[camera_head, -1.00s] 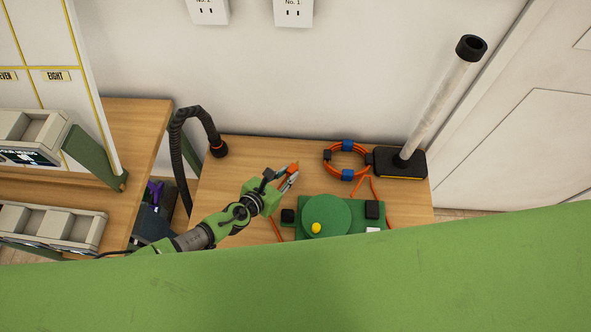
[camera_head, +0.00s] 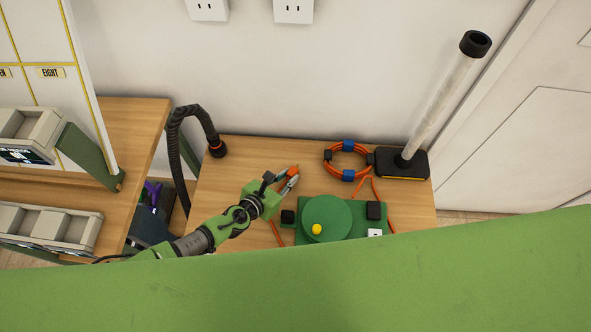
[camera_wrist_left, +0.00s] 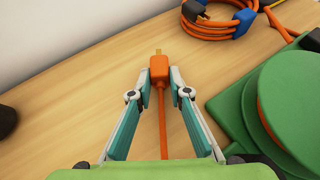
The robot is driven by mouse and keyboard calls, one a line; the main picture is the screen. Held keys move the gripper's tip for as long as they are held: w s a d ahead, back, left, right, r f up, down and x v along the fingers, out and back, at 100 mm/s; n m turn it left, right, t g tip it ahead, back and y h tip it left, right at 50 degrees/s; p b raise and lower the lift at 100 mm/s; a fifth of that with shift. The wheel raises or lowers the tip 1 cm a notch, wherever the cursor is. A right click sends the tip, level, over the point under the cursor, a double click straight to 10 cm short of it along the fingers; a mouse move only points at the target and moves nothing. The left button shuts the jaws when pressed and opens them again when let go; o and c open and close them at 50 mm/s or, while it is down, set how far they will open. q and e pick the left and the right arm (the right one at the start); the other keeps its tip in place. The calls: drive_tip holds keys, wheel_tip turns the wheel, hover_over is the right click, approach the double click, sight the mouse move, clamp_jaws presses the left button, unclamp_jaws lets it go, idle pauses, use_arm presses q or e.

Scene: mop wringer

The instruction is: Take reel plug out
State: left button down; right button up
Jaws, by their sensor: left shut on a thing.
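The orange reel plug (camera_wrist_left: 159,70) with metal prongs is between the fingertips of my left gripper (camera_wrist_left: 159,82) in the left wrist view, its orange cord running back between the fingers. In the head view my left gripper (camera_head: 287,182) is shut on the plug (camera_head: 293,171) above the wooden table, left of the coiled cable. The green cable reel (camera_head: 327,219) with a yellow knob sits on the table to the right of the gripper; it also shows in the left wrist view (camera_wrist_left: 290,100). My right gripper is not in view.
A coiled orange cable (camera_head: 347,160) with blue ties lies at the back of the table (camera_head: 250,155). A vacuum head (camera_head: 402,163) with an upright tube stands at the back right. A black hose (camera_head: 178,140) is at the left. Two wall sockets (camera_head: 293,10) are above.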

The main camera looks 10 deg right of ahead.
use_arm(q)
drive_tip(key=shift+f, duration=0.1)
drive_tip(key=c, duration=1.8)
unclamp_jaws()
drive_tip(key=shift+a, duration=0.1)
drive_tip(key=v, duration=1.2)
drive_tip(key=shift+f, duration=0.1)
